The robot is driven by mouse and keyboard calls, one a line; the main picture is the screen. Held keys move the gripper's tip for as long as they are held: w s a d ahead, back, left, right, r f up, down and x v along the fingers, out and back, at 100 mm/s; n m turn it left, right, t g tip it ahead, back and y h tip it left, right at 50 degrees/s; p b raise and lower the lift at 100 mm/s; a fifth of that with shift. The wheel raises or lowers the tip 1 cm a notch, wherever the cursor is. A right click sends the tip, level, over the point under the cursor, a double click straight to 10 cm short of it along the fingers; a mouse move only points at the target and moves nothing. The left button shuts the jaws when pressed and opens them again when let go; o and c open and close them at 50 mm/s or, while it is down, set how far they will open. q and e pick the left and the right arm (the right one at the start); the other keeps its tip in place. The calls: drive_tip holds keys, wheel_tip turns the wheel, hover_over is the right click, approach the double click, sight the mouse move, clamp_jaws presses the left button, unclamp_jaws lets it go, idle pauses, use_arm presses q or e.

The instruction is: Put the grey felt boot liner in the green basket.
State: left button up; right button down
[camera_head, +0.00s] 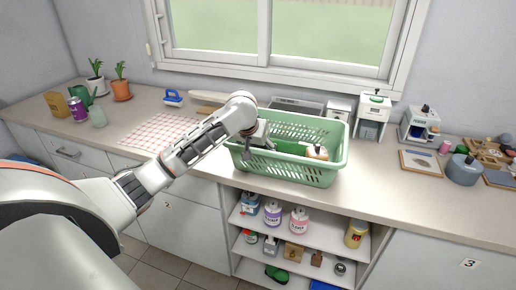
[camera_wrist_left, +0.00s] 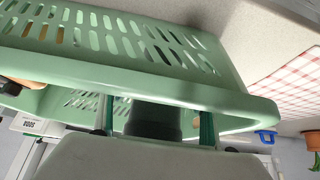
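The green basket (camera_head: 300,171) stands on the counter below the window, and its slotted wall and rim fill much of the left wrist view (camera_wrist_left: 150,77). My left gripper (camera_head: 256,142) is over the basket's left end. In the left wrist view its two fingers (camera_wrist_left: 156,125) stand apart at the rim. A dark grey piece (camera_wrist_left: 153,119) shows between them, with a gap on each side. It may be the grey felt boot liner, but I cannot tell for sure. The rest of it is hidden. My right gripper is out of view.
An orange-and-white item (camera_head: 317,152) is in the basket's right part. A red checked cloth (camera_head: 160,133) lies left of the basket. A white coffee grinder (camera_head: 372,117) and a grey pot (camera_head: 463,170) stand to the right. Open shelves below hold jars and boxes.

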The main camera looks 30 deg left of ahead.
use_arm(q)
drive_tip(key=shift+r, duration=0.25)
drive_tip(key=v, duration=1.2)
idle(0.3)
